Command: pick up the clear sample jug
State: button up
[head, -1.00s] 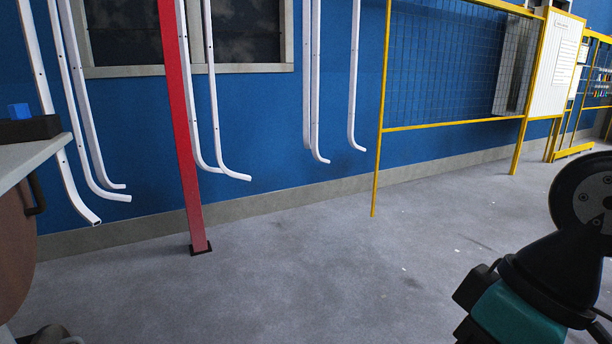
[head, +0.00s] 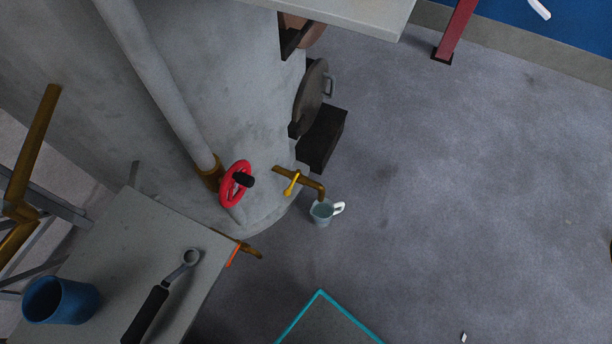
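The clear sample jug (head: 321,213) is a small see-through vessel with a white handle on its right side. It is in the lower middle of the head view, just below the mouth of a brass tap (head: 313,186) with a yellow lever. I cannot tell whether it stands on the floor or hangs from the tap. My gripper is not in view now.
A big grey tank (head: 250,80) with a red handwheel (head: 236,184) fills the upper left. A grey table (head: 215,262) at lower left bears a blue cup (head: 60,300) and a wrench (head: 160,298). A teal-edged surface (head: 322,318) is at bottom centre. Open floor (head: 480,190) lies right.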

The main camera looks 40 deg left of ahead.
aim_at(321, 213)
jog(key=u, duration=1.3)
jog(key=k, duration=0.8)
jog(key=z, duration=0.5)
